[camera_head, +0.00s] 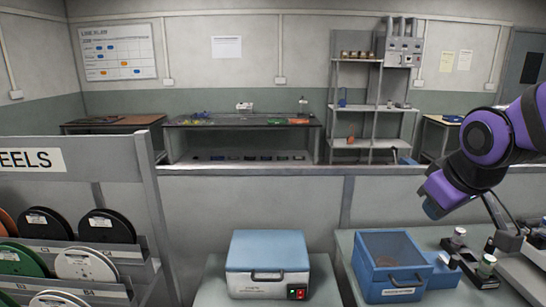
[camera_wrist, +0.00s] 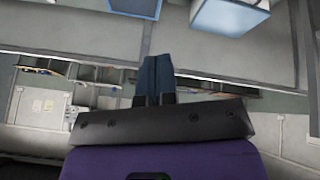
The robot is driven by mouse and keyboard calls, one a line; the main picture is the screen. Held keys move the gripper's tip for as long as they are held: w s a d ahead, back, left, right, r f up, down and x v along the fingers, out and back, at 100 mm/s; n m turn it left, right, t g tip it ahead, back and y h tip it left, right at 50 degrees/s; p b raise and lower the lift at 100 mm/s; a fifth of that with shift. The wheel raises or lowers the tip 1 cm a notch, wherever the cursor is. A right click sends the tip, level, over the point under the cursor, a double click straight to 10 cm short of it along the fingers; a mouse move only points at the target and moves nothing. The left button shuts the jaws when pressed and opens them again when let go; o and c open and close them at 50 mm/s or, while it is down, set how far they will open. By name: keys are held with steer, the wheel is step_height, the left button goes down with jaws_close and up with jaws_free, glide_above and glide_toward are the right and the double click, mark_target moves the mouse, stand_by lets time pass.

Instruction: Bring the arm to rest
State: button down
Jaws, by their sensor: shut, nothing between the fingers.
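My purple arm reaches in from the right edge of the head view, raised above the right-hand bench. My gripper (camera_head: 433,208) hangs at its lower left end, in the air above and to the right of the blue-lidded boxes. In the wrist view the two dark blue fingers of my gripper (camera_wrist: 155,62) lie together, with no gap and nothing held between them. No object touches the gripper.
A blue-lidded box (camera_head: 268,285) with a red switch stands on the front bench. A blue box with a dark window (camera_head: 395,293) stands right of it, beside small jars (camera_head: 487,265). A spool rack (camera_head: 150,200) is at left. A low partition (camera_head: 250,205) runs behind.

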steer(key=s+d+r+m, duration=0.1)
steer(key=s+r+m, duration=0.3)
steer(key=s, duration=0.8)
steer(key=shift+d+r+g, duration=0.3)
steer(key=shift+d+r, duration=0.1)
steer(key=shift+r, duration=0.25)
steer(key=shift+s, duration=0.1)
